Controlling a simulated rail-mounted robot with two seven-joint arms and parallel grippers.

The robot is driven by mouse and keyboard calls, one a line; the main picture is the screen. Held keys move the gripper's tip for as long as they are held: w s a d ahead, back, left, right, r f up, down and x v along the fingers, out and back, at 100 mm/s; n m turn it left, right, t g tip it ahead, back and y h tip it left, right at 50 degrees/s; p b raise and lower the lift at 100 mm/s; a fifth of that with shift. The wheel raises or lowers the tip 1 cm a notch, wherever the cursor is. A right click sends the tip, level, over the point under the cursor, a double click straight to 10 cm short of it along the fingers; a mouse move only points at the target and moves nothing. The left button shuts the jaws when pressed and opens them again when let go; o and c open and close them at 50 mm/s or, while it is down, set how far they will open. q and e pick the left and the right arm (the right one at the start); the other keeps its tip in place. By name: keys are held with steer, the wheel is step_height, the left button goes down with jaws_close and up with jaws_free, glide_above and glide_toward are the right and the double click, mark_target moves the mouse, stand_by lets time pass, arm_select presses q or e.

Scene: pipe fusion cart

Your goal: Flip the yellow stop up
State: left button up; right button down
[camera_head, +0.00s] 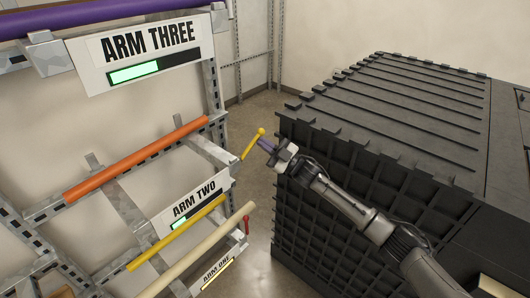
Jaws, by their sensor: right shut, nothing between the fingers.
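The yellow stop (253,144) is a short yellow bar with a rounded knob at its upper end. It stands tilted up and to the right at the outer end of the rack arm with the orange pipe. My right gripper (266,146) comes in from the right, shut and empty. My left gripper is not in view.
An orange pipe (137,160), a yellow pipe (175,233) and a cream pipe (200,247) lie on the grey metal rack. A red stop (246,224) is lower down. A large black ribbed crate (400,110) fills the right side.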

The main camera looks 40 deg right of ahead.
steer(key=a+r+n+g+p, duration=0.1)
steer(key=n+g+p, duration=0.1)
steer(key=n, duration=0.1)
steer(key=a+r+n+g+y+p, duration=0.1)
steer(key=r+n+g+p, duration=0.1)
steer(key=n+p, duration=0.1)
steer(key=a+r+n+g+p, duration=0.1)
steer(key=a+n+g+p, duration=0.1)
steer(key=n, duration=0.3)
steer(key=shift+s+r+y+p, duration=0.25)
steer(key=shift+s+y+p, duration=0.1)
steer(key=shift+p, duration=0.2)
glide_toward(255, 138)
steer(key=s+r, duration=0.2)
steer(key=s, duration=0.3)
steer(key=shift+s+d+r+b, duration=0.15)
steer(key=shift+s+b, duration=0.3)
steer(key=shift+s, duration=0.05)
